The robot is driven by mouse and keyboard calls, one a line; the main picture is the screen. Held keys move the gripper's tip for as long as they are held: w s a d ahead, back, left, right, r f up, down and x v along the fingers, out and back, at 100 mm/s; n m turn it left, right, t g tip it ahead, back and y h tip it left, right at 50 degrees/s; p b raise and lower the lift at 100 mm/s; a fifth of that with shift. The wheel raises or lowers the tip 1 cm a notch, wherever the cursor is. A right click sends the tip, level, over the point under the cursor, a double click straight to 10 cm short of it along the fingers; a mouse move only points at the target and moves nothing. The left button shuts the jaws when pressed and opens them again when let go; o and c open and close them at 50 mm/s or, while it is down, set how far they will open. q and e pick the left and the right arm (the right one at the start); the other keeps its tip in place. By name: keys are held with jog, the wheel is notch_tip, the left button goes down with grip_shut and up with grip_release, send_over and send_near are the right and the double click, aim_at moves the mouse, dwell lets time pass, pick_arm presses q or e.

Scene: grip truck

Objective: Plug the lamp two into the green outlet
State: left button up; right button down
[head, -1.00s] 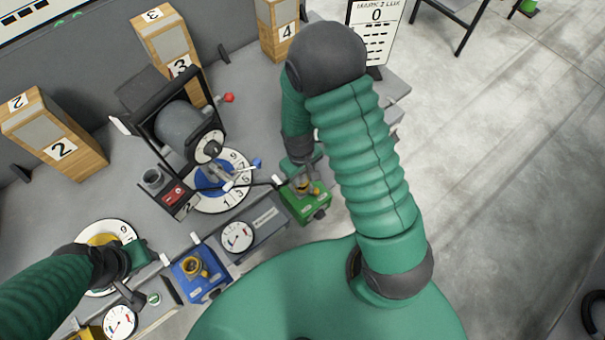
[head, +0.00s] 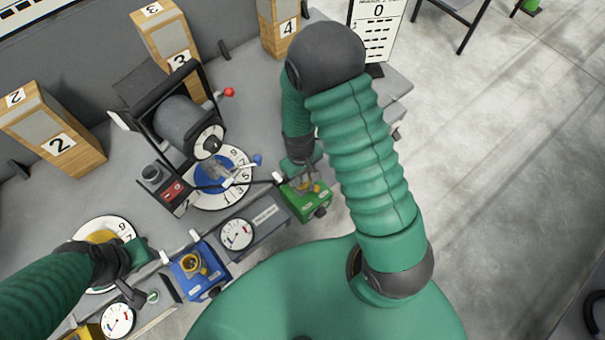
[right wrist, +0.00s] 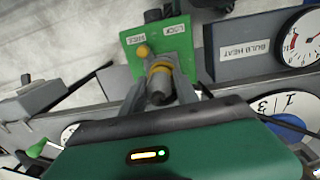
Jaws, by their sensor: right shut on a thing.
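The green outlet (head: 305,202) is a small green box on the front edge of the bench. It has a yellow ring, and the right wrist view shows its green face (right wrist: 168,42) with white labels and a yellow knob. My right gripper (head: 308,180) is at this box, pointing down at its socket. In the right wrist view my right gripper (right wrist: 160,88) is shut on a dark plug (right wrist: 160,92), which lines up with the yellow ring. I cannot tell how deep it sits. My left gripper (head: 130,285) is near the lower-left dial; its jaws are unclear. I cannot tell which thing is lamp two.
A blue outlet (head: 190,272) and a gauge (head: 237,234) stand left of the green one. A black-framed lamp-like machine (head: 180,125) stands behind a numbered dial (head: 235,190). Wooden blocks numbered 2 (head: 55,135), 3 (head: 168,45) and 4 (head: 278,28) stand at the back.

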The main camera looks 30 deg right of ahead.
jog(key=shift+d+f, duration=0.15)
jog(key=shift+f, duration=0.15)
jog(key=c, duration=1.1)
grip_release()
jog(key=shift+o, duration=1.2)
jog(key=shift+d, duration=0.2)
jog(key=shift+o, duration=0.3)
jog(key=shift+o, duration=1.4)
jog(key=shift+a, duration=0.2)
jog(key=shift+r, duration=0.1)
